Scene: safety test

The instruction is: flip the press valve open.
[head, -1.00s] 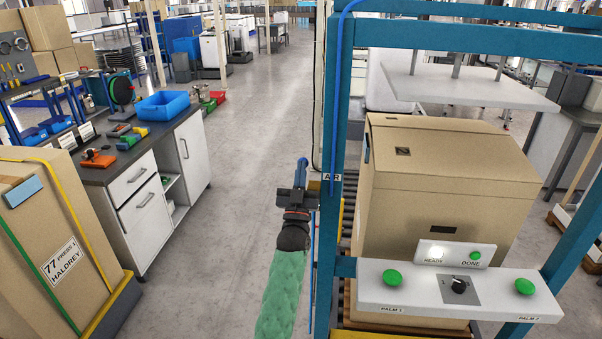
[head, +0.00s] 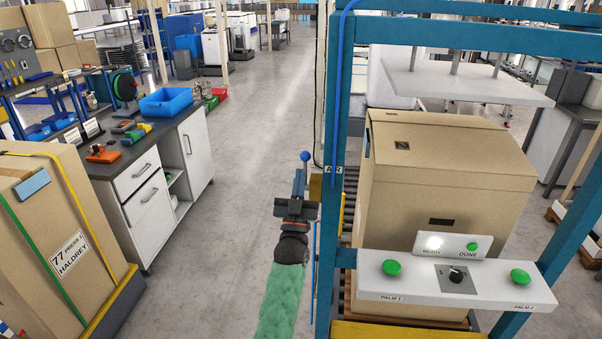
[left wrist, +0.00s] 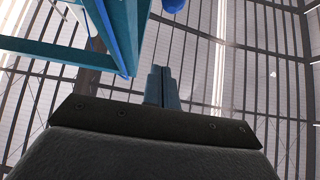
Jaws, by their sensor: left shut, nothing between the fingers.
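The press valve is on the left blue post of the press, by the AIR label (head: 333,170). Its blue ball knob (head: 305,156) stands to the left of the post; it also shows at the top edge of the left wrist view (left wrist: 173,4). A yellowish part (head: 315,187) beside the post is partly hidden by my gripper. My left gripper (head: 300,173) is shut and empty, its fingers pointing at the knob from just below it in the picture. In the left wrist view the closed fingers (left wrist: 163,76) appear apart from the knob. My right gripper is out of view.
The press frame's blue post (head: 328,230) rises close to the right of my left arm. A cardboard box (head: 440,175) sits inside, behind a white panel (head: 400,285) with green buttons. A workbench (head: 150,205) and a strapped box (head: 45,235) stand left; open floor lies between.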

